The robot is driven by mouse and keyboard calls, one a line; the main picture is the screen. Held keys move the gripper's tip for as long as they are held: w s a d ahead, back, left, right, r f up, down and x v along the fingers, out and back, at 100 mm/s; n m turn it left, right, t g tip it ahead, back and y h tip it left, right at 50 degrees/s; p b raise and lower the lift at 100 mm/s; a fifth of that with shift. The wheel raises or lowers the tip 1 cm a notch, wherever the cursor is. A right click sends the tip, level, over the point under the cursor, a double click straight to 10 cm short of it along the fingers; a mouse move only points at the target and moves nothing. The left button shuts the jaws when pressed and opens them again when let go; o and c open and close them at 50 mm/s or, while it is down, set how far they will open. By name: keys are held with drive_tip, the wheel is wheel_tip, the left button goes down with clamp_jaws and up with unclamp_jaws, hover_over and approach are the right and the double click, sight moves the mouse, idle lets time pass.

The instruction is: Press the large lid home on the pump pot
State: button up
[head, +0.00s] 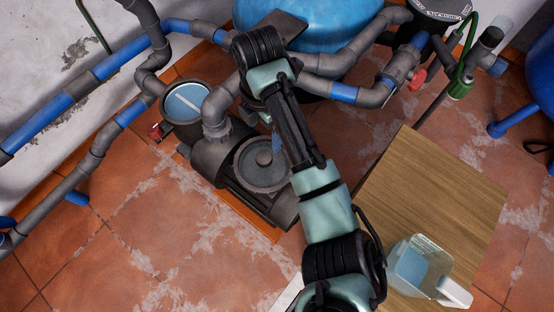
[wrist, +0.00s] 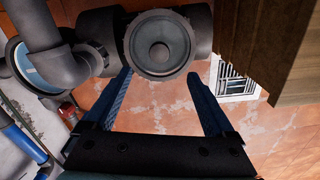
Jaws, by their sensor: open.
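A grey round piece (head: 264,168), with a broad rim and a raised middle, sits on top of the dark pump body (head: 209,160). It looks like the large lid on the pump pot; how deep it sits I cannot tell. It also shows in the wrist view (wrist: 160,45), at top centre, beyond my fingertips. My gripper (wrist: 158,74) is open, with two blue fingers spread apart and nothing between them. In the head view my arm hides most of the gripper and covers the right edge of the round piece.
A round vessel with a pale blue top (head: 187,102) stands left of the pump, with a red handle (head: 155,130) beside it. Grey and blue pipes surround them. A blue tank (head: 310,22) is behind. A wooden board (head: 430,185) at right carries a clear jug (head: 415,265). Tiled floor is open at lower left.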

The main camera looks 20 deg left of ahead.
drive_tip(key=b, duration=0.4)
hover_over(264, 157)
drive_tip(key=f, duration=0.5)
drive_tip(key=d+f, duration=0.1)
drive_tip(key=f, duration=0.2)
drive_tip(key=f+b, duration=0.1)
drive_tip(key=f, duration=0.1)
drive_tip(key=f+b, duration=0.1)
drive_tip(key=a+f+b, duration=0.1)
drive_tip(key=f+b, duration=0.1)
drive_tip(key=shift+f, duration=0.3)
drive_tip(key=shift+r, duration=0.1)
clamp_jaws()
